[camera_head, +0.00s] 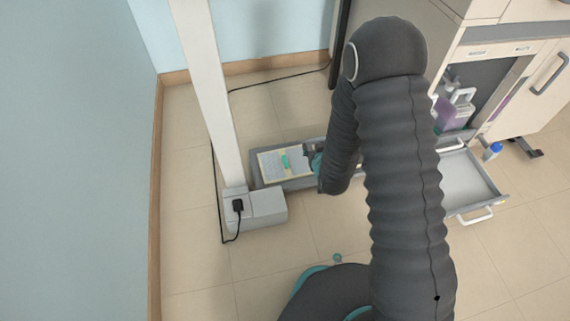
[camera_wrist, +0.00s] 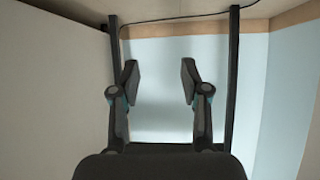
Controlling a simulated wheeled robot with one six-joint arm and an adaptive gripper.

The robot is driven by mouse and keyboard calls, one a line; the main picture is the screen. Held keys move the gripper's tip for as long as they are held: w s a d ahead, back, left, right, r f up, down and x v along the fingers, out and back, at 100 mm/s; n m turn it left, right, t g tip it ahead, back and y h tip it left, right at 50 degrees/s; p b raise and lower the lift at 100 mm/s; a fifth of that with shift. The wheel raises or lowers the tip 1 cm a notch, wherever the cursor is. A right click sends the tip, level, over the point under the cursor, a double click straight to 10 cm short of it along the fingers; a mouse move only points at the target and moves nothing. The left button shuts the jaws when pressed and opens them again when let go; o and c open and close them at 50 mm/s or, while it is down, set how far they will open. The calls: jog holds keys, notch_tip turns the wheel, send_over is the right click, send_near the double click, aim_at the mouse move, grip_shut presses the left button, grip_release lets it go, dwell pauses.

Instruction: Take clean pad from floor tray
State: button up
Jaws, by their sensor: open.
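A grey floor tray (camera_head: 292,186) lies on the tiled floor in the head view, beside the foot of a white post. My arm hides the right part of the tray. In the wrist view my gripper (camera_wrist: 160,80) is open, with nothing between its fingers. Neither pad nor tray can be made out there.
The white post (camera_head: 205,80) with its grey base box (camera_head: 265,208) and black cable stands close left of the tray. At right are a cabinet, an open drawer (camera_head: 465,185) and a small blue-capped bottle (camera_head: 493,151).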

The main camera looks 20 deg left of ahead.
jog(key=n+y, duration=0.1)
jog(key=y, duration=0.1)
send_near(286, 163)
jog(key=shift+t, duration=0.3)
jog(key=b+x, duration=0.2)
jog(key=x, duration=0.7)
jog(key=shift+f, duration=0.25)
grip_shut()
